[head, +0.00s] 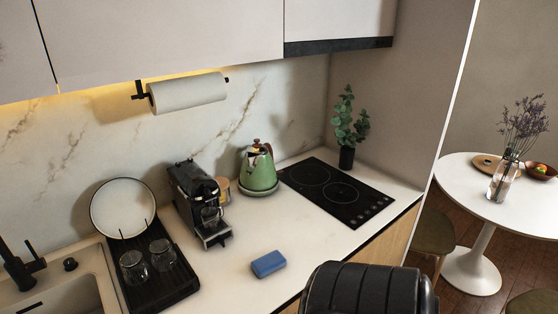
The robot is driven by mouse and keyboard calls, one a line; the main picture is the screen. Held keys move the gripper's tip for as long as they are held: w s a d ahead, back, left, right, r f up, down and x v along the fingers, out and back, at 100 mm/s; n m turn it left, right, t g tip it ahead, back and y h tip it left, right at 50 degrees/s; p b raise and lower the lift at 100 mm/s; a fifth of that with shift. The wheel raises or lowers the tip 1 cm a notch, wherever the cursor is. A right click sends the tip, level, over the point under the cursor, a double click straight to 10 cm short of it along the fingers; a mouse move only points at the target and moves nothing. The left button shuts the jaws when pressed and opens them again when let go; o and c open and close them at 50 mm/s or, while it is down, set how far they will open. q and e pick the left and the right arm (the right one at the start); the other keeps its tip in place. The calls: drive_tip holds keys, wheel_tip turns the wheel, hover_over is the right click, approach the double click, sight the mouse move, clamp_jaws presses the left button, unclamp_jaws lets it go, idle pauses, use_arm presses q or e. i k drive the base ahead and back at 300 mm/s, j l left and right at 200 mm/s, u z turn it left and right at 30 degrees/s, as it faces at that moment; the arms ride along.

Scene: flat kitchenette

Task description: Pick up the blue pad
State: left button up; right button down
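The blue pad (268,263) lies flat on the white countertop, near its front edge, in the head view. It is a small rounded block, with bare counter around it. A black ribbed part at the bottom, right of the pad, looks like part of my own arm; it hides some of the counter's front edge. Neither of my grippers shows in this view.
A black coffee machine (199,202) stands behind and left of the pad. A drying rack (176,288) with glasses and a plate is at left, beside the sink (62,292). A green kettle (259,168) and black cooktop (336,191) are farther back. Counter around the pad is clear.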

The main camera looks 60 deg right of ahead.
sight(271, 263)
drive_tip(key=z, duration=1.95)
drive_tip(key=k+l, duration=0.05)
